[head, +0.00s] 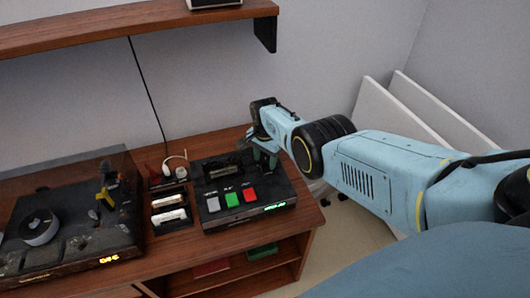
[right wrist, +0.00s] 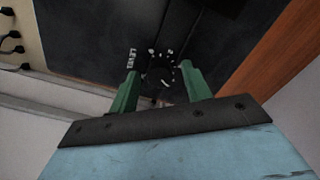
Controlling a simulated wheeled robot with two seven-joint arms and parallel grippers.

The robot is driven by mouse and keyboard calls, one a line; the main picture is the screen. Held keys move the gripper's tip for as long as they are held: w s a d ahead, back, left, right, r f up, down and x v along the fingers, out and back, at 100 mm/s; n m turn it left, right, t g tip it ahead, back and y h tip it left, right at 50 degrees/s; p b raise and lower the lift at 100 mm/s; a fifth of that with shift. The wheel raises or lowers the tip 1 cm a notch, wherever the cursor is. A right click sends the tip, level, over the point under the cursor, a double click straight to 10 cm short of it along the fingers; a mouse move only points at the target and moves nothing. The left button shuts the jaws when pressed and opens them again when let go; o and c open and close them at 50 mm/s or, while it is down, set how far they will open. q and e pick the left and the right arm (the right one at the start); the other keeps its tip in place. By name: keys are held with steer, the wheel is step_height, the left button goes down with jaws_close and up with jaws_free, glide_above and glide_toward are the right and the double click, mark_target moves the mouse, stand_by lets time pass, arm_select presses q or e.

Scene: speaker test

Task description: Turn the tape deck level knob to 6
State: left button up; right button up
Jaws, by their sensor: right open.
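The tape deck (head: 290,200) is a black box on the wooden cabinet, with a cassette slot, grey, green and red buttons and a small lit green display. My right gripper (head: 264,156) is over the deck's back right part, pointing down. In the right wrist view, the level knob (right wrist: 160,76) is a dark shape inside a ring of white marks, with the word LEVEL to its left. My open right gripper (right wrist: 161,80) has one green finger on each side of it. I cannot tell whether they touch it or where it points. My left gripper is out of view.
A turntable (head: 60,255) with a dark see-through lid stands at the left. Cassettes (head: 170,217) and a small holder with a white cable lie between it and the deck. A wooden shelf (head: 120,30) hangs above. White panels (head: 400,120) lean on the right wall.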

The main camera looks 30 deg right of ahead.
mark_target(265, 160)
step_height(265, 160, up, 6)
steer(key=p, duration=0.4)
steer(key=shift+f, duration=0.15)
step_height(265, 160, up, 8)
steer(key=p, duration=0.3)
steer(key=shift+f, duration=0.15)
